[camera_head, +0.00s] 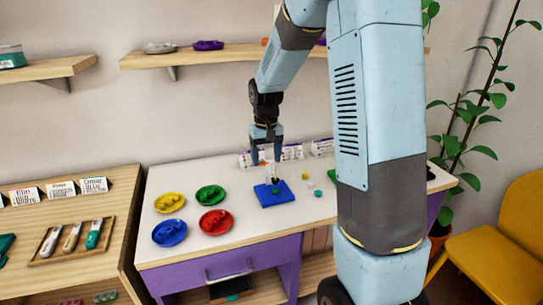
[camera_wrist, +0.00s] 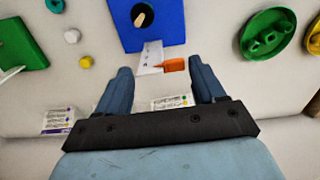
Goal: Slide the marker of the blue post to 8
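The blue post's square blue base (camera_head: 277,198) stands on the white table, below my gripper (camera_head: 266,162). In the wrist view the blue base (camera_wrist: 172,17) is at the top, with a wooden peg end (camera_wrist: 143,15) over it. A white scale strip (camera_wrist: 151,56) with small marks extends from the base toward my gripper (camera_wrist: 159,68). An orange marker (camera_wrist: 175,65) sits at the strip's right side, between the fingertips in the picture. The fingers are open, apart on both sides of the strip and marker. I cannot read which number the marker is at.
Yellow (camera_head: 169,202), green (camera_head: 210,195), red (camera_head: 216,222) and blue (camera_head: 169,233) dishes lie left of the base. Loose beads (camera_head: 318,193) lie to its right. A green base (camera_wrist: 22,45) is at the left of the wrist view. Label cards (camera_head: 291,152) line the table's back.

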